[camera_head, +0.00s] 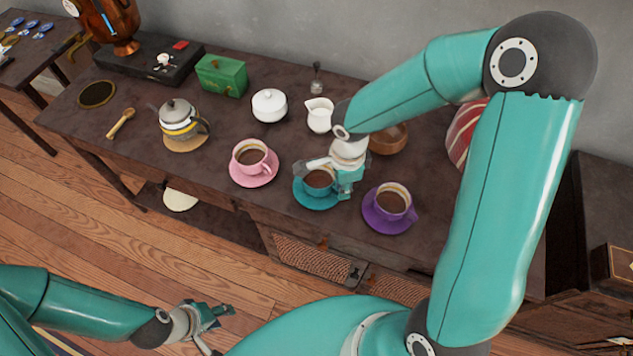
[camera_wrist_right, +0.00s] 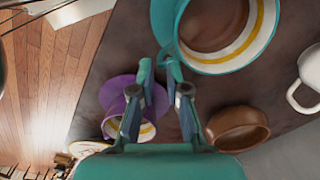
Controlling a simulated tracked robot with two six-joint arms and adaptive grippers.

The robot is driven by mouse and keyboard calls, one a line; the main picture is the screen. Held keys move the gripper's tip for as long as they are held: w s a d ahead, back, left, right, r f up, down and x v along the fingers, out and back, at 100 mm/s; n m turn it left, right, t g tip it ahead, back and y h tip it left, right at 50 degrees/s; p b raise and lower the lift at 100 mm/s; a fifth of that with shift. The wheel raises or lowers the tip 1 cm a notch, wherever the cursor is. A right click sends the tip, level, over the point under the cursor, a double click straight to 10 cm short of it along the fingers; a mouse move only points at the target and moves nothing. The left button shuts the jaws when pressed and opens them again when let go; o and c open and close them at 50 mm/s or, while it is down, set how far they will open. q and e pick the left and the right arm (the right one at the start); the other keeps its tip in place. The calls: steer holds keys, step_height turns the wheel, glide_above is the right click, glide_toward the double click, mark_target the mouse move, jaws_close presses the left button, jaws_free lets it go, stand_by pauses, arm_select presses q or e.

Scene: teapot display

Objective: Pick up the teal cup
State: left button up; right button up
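The teal cup (camera_head: 318,178), holding dark liquid, sits upright at its teal saucer (camera_head: 313,201) near the table's front edge. In the right wrist view the cup (camera_wrist_right: 218,68) shows large at the top, with a yellow band inside. My right gripper (camera_head: 345,180) is at the cup's right side. In the wrist view its fingers (camera_wrist_right: 160,68) are close together at the handle and look shut on it; the exact contact is partly hidden. My left gripper (camera_head: 222,317) is open and empty, low over the floor, away from the table.
A purple cup (camera_head: 391,200) stands close on the right, a pink cup (camera_head: 250,154) on the left. Behind are a white creamer (camera_head: 319,115), a white sugar bowl (camera_head: 269,105) and a brown bowl (camera_head: 390,139). A teapot (camera_head: 177,116) is further left.

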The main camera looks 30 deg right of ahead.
mark_target(323, 184)
step_height(323, 184, down, 4)
steer(key=shift+a+r+b, duration=0.1)
steer(key=shift+a+b, duration=0.05)
steer(key=shift+b, duration=0.4)
jaws_close()
steer(key=shift+r, duration=0.25)
